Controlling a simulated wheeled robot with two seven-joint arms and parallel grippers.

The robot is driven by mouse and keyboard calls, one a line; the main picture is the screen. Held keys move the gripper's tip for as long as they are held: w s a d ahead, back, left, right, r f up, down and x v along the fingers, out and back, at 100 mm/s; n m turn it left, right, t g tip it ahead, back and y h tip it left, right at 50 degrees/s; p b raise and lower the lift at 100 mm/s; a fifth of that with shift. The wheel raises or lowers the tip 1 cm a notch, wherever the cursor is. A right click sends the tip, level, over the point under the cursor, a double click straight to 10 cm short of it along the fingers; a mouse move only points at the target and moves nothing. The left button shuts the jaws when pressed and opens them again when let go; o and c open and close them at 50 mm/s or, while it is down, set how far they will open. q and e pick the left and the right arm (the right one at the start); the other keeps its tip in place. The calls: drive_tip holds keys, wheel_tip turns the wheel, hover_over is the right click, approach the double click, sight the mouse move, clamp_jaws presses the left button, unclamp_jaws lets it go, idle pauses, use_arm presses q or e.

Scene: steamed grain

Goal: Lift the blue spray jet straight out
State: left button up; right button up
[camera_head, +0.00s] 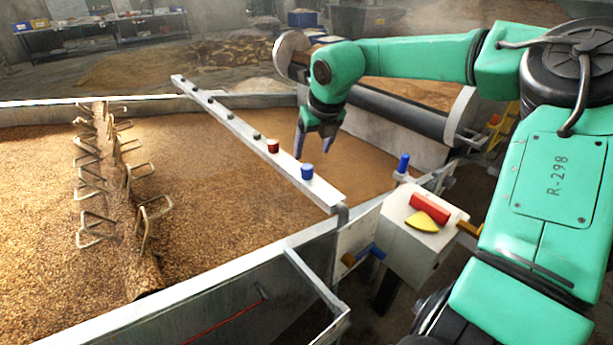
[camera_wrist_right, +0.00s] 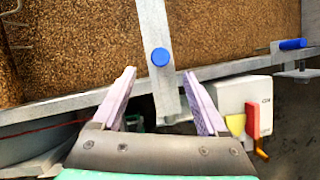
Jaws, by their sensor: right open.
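The blue spray jet (camera_head: 307,171) is a short blue cylinder standing upright on the pale metal bar (camera_head: 240,130) over the grain trough, near the bar's front end. My right gripper (camera_head: 312,148) points down, open and empty, just above and beyond the jet in the head view. In the right wrist view, the jet (camera_wrist_right: 160,57) shows as a round blue top on the bar, beyond the tips of my open right gripper (camera_wrist_right: 160,85) and roughly midway between them. It is not touched. My left gripper is out of view.
A red jet (camera_head: 273,146) and several dark ones sit farther along the bar. Another blue piece (camera_head: 403,162) stands near a white box (camera_head: 415,235) with red and yellow parts. A spiked shaft (camera_head: 125,200) lies in the grain at left. The trough's metal rim (camera_head: 215,285) runs in front.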

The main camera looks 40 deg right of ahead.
sight(307, 167)
drive_tip(key=x, duration=0.9)
drive_tip(key=shift+w+d, duration=0.1)
drive_tip(key=shift+w, duration=0.05)
drive_tip(key=shift+r, duration=0.2)
clamp_jaws()
